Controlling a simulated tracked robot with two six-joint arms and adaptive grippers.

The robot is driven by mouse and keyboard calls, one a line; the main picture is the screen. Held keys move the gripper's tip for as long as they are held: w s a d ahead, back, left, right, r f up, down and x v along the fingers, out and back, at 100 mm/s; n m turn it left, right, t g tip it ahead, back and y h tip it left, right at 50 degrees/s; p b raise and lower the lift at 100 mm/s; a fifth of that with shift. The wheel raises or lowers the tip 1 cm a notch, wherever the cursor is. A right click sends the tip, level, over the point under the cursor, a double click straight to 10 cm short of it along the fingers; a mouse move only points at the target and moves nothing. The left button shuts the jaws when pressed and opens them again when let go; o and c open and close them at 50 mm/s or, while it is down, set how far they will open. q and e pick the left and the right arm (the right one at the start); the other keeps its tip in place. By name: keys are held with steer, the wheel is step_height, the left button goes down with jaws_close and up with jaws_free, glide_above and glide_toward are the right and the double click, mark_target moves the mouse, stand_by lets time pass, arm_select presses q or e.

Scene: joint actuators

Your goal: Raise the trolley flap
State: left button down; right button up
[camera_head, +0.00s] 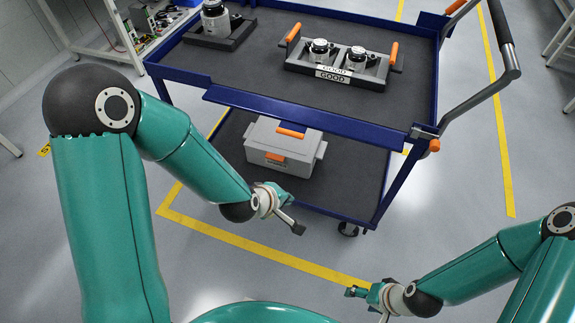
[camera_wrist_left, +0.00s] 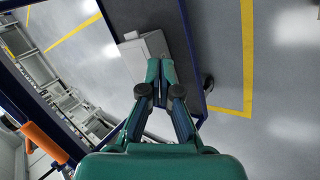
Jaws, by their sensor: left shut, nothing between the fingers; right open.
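The trolley's flap (camera_head: 300,118) is a long blue strip along the near edge of the trolley's (camera_head: 255,45) dark upper deck. It appears folded outward and down, below the level of the raised rims. My left gripper (camera_head: 292,212) is below and in front of the flap, near the lower shelf, and apart from both. In the left wrist view its fingers (camera_wrist_left: 160,70) are together with nothing between them. My right gripper (camera_head: 366,304) is open and empty, low over the floor at the bottom right, away from the trolley.
A grey box (camera_head: 280,150) with orange handles sits on the lower shelf (camera_head: 345,175). It also shows in the left wrist view (camera_wrist_left: 130,55). A tray (camera_head: 300,60) marked GOOD holds metal parts on the upper deck. A push handle (camera_head: 497,85) stands at the right. The floor in front is clear.

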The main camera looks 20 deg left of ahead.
mark_target(295, 122)
arm_select(q)
steer(key=w+a+r+n+t+y+b, duration=0.1)
steer(key=w+r+n+t+b, duration=0.3)
steer(key=n+b, duration=0.7)
steer(key=w+a+r+n+t+y+b, duration=0.1)
steer(key=w+r+n+t+b, duration=0.4)
steer(key=n+b, duration=0.7)
steer(key=shift+w+a+t+b, duration=0.3)
steer(key=shift+w+t+b, duration=0.5)
steer(key=shift+b, duration=2.15)
arm_select(e)
step_height(295, 122, down, 32)
